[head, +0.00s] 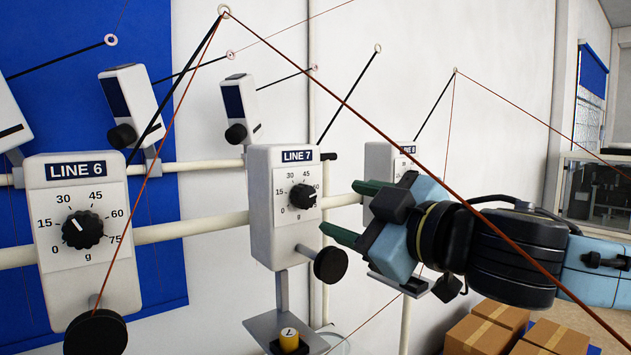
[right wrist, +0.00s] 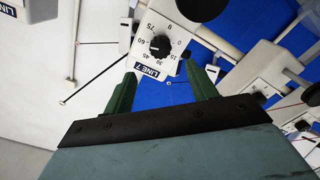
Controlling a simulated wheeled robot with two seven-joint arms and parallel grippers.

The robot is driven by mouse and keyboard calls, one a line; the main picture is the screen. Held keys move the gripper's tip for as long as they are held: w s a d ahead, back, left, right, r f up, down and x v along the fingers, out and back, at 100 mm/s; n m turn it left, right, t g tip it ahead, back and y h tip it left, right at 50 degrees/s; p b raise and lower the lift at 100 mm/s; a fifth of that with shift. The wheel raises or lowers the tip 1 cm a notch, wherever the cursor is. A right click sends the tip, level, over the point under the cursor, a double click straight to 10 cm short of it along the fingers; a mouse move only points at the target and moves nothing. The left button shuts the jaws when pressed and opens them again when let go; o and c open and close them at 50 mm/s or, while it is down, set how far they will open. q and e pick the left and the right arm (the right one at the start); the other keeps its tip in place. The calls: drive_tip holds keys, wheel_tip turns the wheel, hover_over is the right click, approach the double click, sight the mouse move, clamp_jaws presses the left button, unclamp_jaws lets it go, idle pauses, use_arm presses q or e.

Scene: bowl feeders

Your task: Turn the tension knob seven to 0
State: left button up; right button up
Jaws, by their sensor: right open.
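The LINE 7 box (head: 284,230) is white and sits on a rail in the middle of the head view. Its black tension knob (head: 303,197) stands out from a dial marked in g. The knob's white mark points right, near the 60 side. In the right wrist view the knob (right wrist: 160,46) shows upside down, beyond the fingertips. My right gripper (head: 342,208) is open and empty, just right of the knob, its green fingers (right wrist: 160,72) apart and not touching it. My left gripper is not in view.
The LINE 6 box (head: 85,235) stands to the left with its own knob (head: 82,230). Another line box (head: 385,165) is partly behind my right gripper. A black round disc (head: 331,265) juts out below the LINE 7 dial. Thin threads cross the space. Cardboard boxes (head: 480,335) lie at lower right.

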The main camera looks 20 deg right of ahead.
sight(307, 198)
drive_tip(key=p+x, duration=0.1)
drive_tip(key=x, duration=0.6)
drive_tip(key=shift+p+x, duration=0.4)
drive_tip(key=shift+x, duration=0.35)
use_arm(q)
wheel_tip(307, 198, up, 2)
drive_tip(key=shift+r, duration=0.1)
use_arm(e)
drive_tip(key=shift+f, duration=0.1)
drive_tip(key=c, duration=1)
